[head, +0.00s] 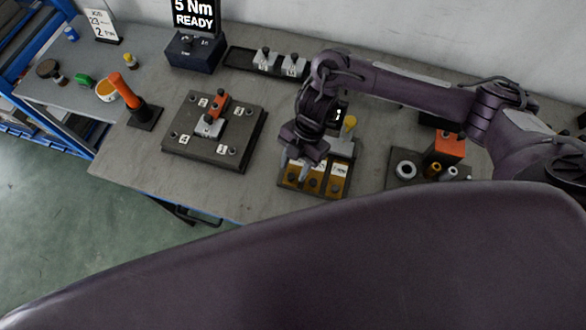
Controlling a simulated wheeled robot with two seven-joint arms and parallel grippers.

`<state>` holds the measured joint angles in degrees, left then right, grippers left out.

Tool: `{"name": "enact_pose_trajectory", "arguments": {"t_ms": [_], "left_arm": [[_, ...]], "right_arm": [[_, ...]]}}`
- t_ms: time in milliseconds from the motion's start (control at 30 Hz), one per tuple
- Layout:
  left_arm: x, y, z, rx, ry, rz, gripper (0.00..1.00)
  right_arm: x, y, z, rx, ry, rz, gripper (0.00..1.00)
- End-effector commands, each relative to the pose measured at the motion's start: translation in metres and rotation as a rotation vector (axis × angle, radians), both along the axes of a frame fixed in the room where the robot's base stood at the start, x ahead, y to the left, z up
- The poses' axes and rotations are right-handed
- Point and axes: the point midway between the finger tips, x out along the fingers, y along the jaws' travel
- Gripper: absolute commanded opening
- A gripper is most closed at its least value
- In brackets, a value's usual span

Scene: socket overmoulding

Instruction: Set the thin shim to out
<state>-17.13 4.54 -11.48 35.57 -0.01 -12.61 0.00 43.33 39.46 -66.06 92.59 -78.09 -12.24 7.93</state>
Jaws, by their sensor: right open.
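A dark tray (313,196) on the bench holds several yellow-brown pieces side by side, with dark round knobs and white labels. The labels are too small to read, so I cannot tell which is the thin shim. The right piece (337,178) shows clearest. My right gripper (294,169) points down over the left part of this tray, open, and nothing shows between its fingers. I cannot tell whether it touches a knob. My right gripper and wrist hide the back left of the tray. My left gripper is out of view.
Left of the tray stands a dark plate (180,142) with numbered corners and an orange-topped clamp. Right of it is a fixture (404,184) with rings and an orange block. An orange-handled tool (128,92) stands upright at left. A screen (195,14) reads "5 Nm READY".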

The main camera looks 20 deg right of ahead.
Motion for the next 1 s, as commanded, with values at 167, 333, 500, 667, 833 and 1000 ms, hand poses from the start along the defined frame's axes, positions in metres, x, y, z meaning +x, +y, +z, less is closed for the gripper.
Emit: {"name": "enact_pose_trajectory", "arguments": {"t_ms": [167,333,500,667,833,1000], "left_arm": [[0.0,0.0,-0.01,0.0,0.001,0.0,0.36],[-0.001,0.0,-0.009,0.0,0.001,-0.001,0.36],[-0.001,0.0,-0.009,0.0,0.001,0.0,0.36],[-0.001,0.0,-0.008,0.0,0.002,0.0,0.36],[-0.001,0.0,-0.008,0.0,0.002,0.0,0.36],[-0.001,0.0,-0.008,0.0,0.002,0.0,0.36]], "right_arm": [[0.007,-0.01,0.028,-0.001,-0.005,0.001,0.41],[0.011,-0.016,0.047,0.0,-0.003,0.001,0.41],[0.011,-0.017,0.051,0.0,0.0,0.001,0.41],[0.011,-0.017,0.051,0.0,0.0,0.001,0.41],[0.011,-0.017,0.051,0.0,0.0,0.001,0.41],[0.011,-0.017,0.051,0.0,0.0,0.001,0.41]]}}
